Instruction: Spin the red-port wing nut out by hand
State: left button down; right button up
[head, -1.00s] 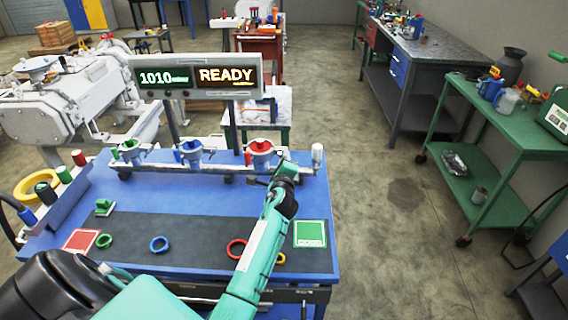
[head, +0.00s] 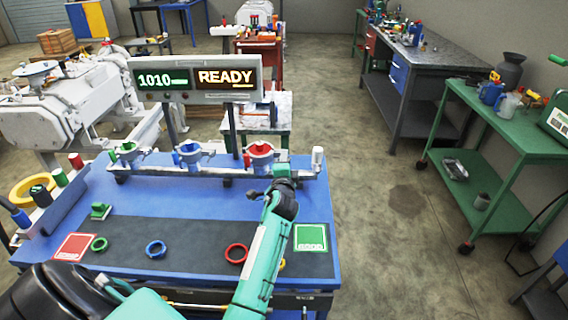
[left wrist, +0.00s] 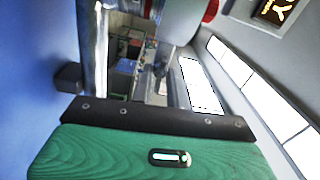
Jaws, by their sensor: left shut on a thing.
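The red port (head: 259,156) is a silver fitting with a red top, at the right of a row of ports on the blue bench. Its red part (left wrist: 211,10) and pale body (left wrist: 180,22) also show at the top of the left wrist view. My left gripper (head: 282,169) is at the right front side of this port, shut on the red-port wing nut. The wing nut and fingertips are too small or hidden to make out. My right gripper is not in view.
The blue port (head: 188,153) and green port (head: 129,152) stand left on the same manifold. A display (head: 196,78) reading 1010 and READY stands behind. Coloured rings, a red card (head: 74,246) and a green card (head: 311,237) lie on the bench.

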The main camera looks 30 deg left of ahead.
pick_arm(q)
jog(key=shift+r, duration=0.15)
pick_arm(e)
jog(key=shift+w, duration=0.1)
